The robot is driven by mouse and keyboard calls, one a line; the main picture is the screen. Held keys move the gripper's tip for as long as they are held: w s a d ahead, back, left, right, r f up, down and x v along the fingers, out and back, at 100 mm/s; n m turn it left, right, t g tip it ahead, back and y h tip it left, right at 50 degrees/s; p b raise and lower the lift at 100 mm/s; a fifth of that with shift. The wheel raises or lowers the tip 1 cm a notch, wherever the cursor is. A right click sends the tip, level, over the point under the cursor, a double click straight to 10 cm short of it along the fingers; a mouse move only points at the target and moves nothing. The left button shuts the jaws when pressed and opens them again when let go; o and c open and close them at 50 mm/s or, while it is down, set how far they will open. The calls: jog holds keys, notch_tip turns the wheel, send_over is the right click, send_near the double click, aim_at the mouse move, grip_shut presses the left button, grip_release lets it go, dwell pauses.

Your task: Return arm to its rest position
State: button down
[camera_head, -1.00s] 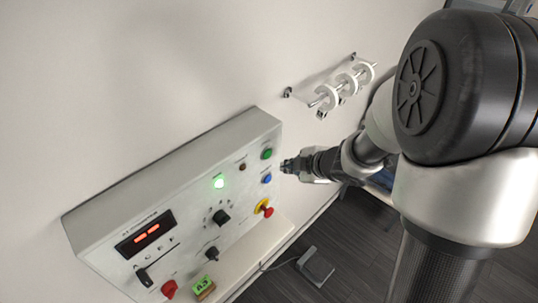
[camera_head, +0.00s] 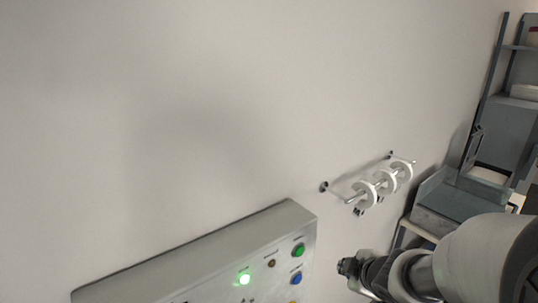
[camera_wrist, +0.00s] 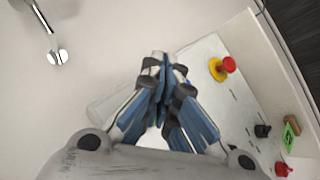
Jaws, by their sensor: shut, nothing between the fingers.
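My gripper (camera_head: 350,268) is at the lower right of the head view, just right of the control panel (camera_head: 215,258) and apart from it. In the wrist view my gripper (camera_wrist: 163,62) has its fingers together with nothing between them. The panel (camera_wrist: 205,58) lies beyond and to the right of the fingers there. In the head view a green lamp (camera_head: 244,279) is lit on the panel, with a green button (camera_head: 298,250) and a blue button (camera_head: 296,278) near its right edge. The lower panel is out of the head view.
A wall rail with white rings (camera_head: 384,182) sticks out above my gripper. A grey shelf unit (camera_head: 490,140) stands at the far right. In the wrist view a red knob on a yellow base (camera_wrist: 222,68) sits on the panel. The wall left of the rail is bare.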

jog(key=s+a+f+m+g+b, duration=0.1)
jog(key=s+a+f+m+b, duration=0.1)
jog(key=s, duration=0.6)
jog(key=s+a+f+m+g+b, duration=0.2)
jog(key=s+f+m+b, duration=0.2)
jog(key=s+m+b, duration=0.3)
jog(key=s+a+f+m+g+b, duration=0.1)
jog(key=s+a+f+m+b, duration=0.1)
jog(key=s+f+m+b, duration=0.2)
jog(key=s+b, duration=0.3)
jog(key=s, duration=0.4)
dwell(5.4)
